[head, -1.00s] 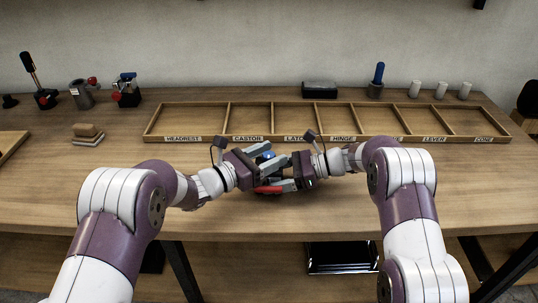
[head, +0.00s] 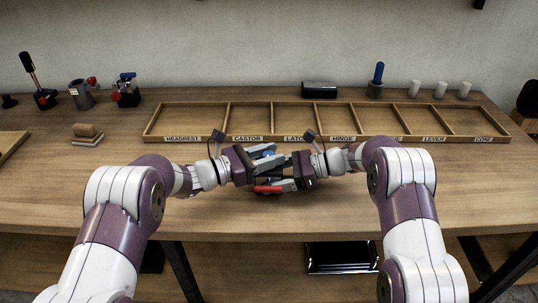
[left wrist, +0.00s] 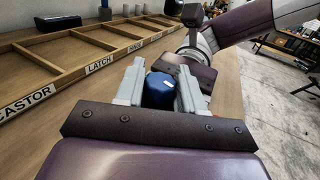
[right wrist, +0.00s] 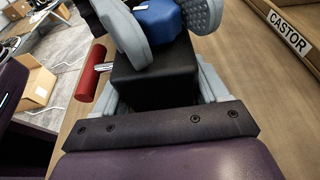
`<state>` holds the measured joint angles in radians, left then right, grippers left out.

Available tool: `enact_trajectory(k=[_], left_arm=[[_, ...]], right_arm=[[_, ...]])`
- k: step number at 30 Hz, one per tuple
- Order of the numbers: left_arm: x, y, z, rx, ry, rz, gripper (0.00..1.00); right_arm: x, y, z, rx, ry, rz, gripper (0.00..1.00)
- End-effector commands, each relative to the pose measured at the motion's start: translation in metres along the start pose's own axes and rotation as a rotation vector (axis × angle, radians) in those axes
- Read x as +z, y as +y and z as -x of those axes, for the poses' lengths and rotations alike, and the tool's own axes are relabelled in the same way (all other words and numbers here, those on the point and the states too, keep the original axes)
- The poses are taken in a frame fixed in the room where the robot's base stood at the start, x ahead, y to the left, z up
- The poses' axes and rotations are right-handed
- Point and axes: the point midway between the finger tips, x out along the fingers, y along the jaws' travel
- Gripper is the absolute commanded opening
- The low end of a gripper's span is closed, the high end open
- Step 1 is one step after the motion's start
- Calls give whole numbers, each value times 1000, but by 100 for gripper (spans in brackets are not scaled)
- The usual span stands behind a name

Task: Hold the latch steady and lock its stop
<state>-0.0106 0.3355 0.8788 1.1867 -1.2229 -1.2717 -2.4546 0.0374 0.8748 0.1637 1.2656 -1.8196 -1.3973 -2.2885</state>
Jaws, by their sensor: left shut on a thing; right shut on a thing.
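The latch is a black block (right wrist: 153,78) with a blue knob (right wrist: 158,18) on top and a red-ended side handle (right wrist: 90,73). In the head view its red handle (head: 268,189) shows between my grippers, above the tabletop's front part. My right gripper (head: 279,181) is shut on the black block, with a finger on each side. My left gripper (head: 268,157) is higher and shut on the blue knob, which sits between its fingers in the left wrist view (left wrist: 160,90). The block's underside is hidden.
A wooden compartment tray (head: 200,139) with labels stands behind the grippers. Fixtures with red and blue parts (head: 126,92) stand at the back left. A small wood block (head: 88,133) lies left. A blue-handled tool (head: 377,80) and several white cylinders stand at the back right.

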Motion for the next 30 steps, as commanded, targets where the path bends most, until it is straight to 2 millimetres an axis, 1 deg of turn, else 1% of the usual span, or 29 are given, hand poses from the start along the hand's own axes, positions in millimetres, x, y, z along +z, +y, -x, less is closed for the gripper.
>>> enact_trajectory(k=[2,3,18,24,30], left_arm=[[1,2,0,-62,-2,-4,7],[1,2,0,-99,-2,-4,3],[2,2,0,-543,-3,-5,2],[2,2,0,-664,-5,-4,2],[4,2,0,-738,-6,-7,2]], right_arm=[[0,1,0,3,0,-1,56],[0,1,0,3,0,-1,56],[-2,2,-1,5,1,-3,56],[-2,2,-1,6,2,-4,56],[-2,2,-1,8,2,-5,56]])
